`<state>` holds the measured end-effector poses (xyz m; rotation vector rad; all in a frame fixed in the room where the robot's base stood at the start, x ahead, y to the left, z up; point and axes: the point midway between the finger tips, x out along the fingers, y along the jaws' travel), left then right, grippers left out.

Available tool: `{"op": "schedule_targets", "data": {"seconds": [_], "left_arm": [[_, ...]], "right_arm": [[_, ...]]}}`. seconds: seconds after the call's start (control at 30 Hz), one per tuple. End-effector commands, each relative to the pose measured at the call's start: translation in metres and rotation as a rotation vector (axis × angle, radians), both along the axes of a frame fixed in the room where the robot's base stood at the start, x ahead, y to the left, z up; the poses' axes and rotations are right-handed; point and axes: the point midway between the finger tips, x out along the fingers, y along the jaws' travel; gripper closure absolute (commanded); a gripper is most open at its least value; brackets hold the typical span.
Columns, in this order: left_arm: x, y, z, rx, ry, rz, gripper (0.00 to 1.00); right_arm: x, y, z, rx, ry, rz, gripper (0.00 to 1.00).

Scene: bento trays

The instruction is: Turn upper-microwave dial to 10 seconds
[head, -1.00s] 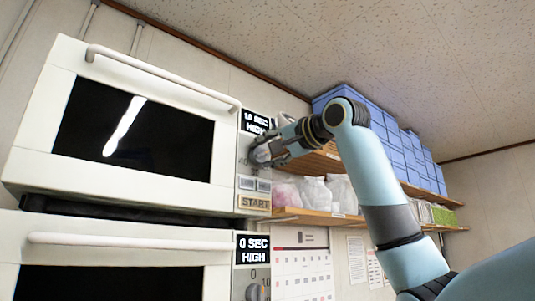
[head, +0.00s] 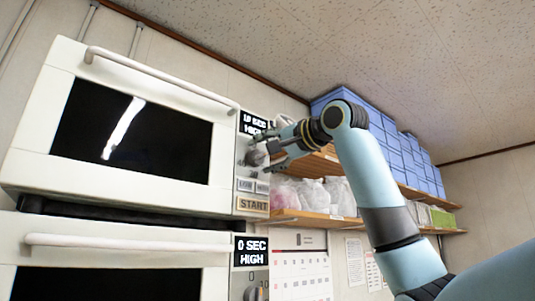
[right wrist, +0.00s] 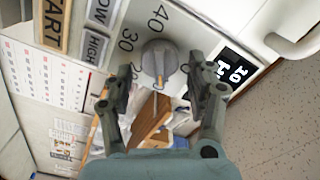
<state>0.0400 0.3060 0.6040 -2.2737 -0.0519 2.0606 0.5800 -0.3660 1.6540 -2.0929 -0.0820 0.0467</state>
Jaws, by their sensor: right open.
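The upper microwave (head: 222,150) has its door shut, and its display (head: 254,124) reads "10 SEC HIGH". Its grey dial (head: 252,158) is on the panel below the display, and it also shows in the right wrist view (right wrist: 158,58), with marks 20, 30 and 40 around it. My right gripper (head: 268,150) is just in front of the dial. In the right wrist view (right wrist: 160,85) its fingers are open, one on each side of the dial and apart from it. My left gripper is not in view.
Below the dial are the START button (head: 253,203) and smaller power buttons. A lower microwave (head: 215,241) reading "0 SEC HIGH" sits underneath. Wooden shelves (head: 300,218) with bags and blue boxes (head: 395,140) stand to the right.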

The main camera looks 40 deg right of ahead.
Motion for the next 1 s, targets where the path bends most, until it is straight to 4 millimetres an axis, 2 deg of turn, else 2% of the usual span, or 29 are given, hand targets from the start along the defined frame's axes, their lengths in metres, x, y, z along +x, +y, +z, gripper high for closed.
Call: {"op": "schedule_targets", "data": {"seconds": [0.17,0.4,0.6,0.8,1.0], "left_arm": [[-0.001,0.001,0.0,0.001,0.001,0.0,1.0],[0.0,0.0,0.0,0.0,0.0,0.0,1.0],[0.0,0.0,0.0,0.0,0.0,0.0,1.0],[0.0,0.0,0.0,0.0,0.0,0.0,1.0],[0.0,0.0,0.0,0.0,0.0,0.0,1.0]], "right_arm": [[-0.01,-0.002,0.0,-0.002,-0.002,-0.003,0.43],[-0.06,-0.007,0.0,-0.01,-0.001,-0.007,0.43],[-0.095,-0.009,-0.001,-0.007,0.002,-0.006,0.43],[-0.112,-0.011,0.0,-0.004,-0.001,-0.005,0.43],[-0.119,-0.01,-0.001,-0.001,0.002,-0.001,0.43]]}}
